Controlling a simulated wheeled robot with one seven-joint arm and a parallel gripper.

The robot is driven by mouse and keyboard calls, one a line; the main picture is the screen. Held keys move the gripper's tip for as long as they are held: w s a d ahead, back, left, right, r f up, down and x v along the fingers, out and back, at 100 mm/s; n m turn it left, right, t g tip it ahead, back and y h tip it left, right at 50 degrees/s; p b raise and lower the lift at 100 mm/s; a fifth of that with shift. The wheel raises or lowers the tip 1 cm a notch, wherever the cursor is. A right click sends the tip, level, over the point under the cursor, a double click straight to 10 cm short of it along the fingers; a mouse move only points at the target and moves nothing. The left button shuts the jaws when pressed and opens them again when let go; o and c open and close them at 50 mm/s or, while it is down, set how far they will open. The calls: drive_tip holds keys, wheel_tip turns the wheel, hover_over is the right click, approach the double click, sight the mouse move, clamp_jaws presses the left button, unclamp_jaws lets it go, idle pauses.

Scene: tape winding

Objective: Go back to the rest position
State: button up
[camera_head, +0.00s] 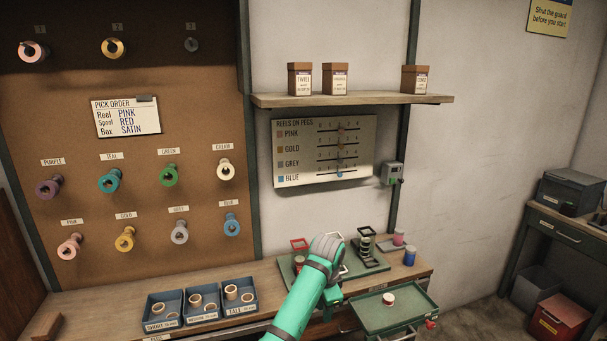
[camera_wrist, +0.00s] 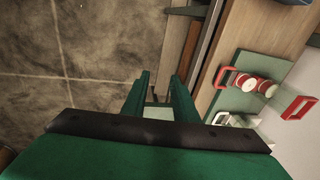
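My gripper (camera_wrist: 160,80) shows in the wrist view with its two green fingers apart and nothing held between them. It points down over the bench front edge and the floor. In the head view my green arm reaches up from the bottom centre, and my gripper (camera_head: 327,252) is over the green winding station (camera_head: 287,268) on the bench. The fingertips are hard to make out there. In the wrist view a red and white spool (camera_wrist: 257,85) sits on the station between red frames, to the right of the fingers and apart from them.
A green tray (camera_head: 385,318) with a red and white spool (camera_head: 388,299) juts out front right. Blue bins (camera_head: 163,309) with cardboard rings stand on the bench to the left. Coloured reels hang on the pegboard (camera_head: 120,200); boxes stand on the shelf (camera_head: 375,100). The air above the bench is free.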

drive_tip(key=s+d+f+n+t+h, duration=0.1)
drive_tip(key=s+d+f+h, duration=0.25)
drive_tip(key=d+f, duration=0.45)
drive_tip(key=s+d+f+n+t+h, duration=0.2)
drive_tip(key=s+d+f, duration=0.2)
drive_tip(key=d+f, duration=0.35)
drive_tip(key=s+d+f+n+t, duration=0.25)
drive_tip(key=s+f+n, duration=0.35)
drive_tip(key=s, duration=0.7)
drive_tip(key=s+a+n+t+y, duration=0.1)
drive_tip(key=s+a+n+t, duration=0.15)
drive_tip(key=s+a, duration=0.6)
drive_tip(key=s+a+n+t+y, duration=0.2)
drive_tip(key=s+a+t, duration=0.15)
drive_tip(key=s, duration=0.95)
drive_tip(key=s+a+r+t+y, duration=0.1)
drive_tip(key=s+a+r+y, duration=0.1)
drive_tip(key=s+a+r, duration=1)
drive_tip(key=s+r, duration=0.3)
drive_tip(key=s, duration=0.1)
drive_tip(key=shift+s+n+t+y, duration=0.15)
drive_tip(key=shift+n+t+y, duration=0.2)
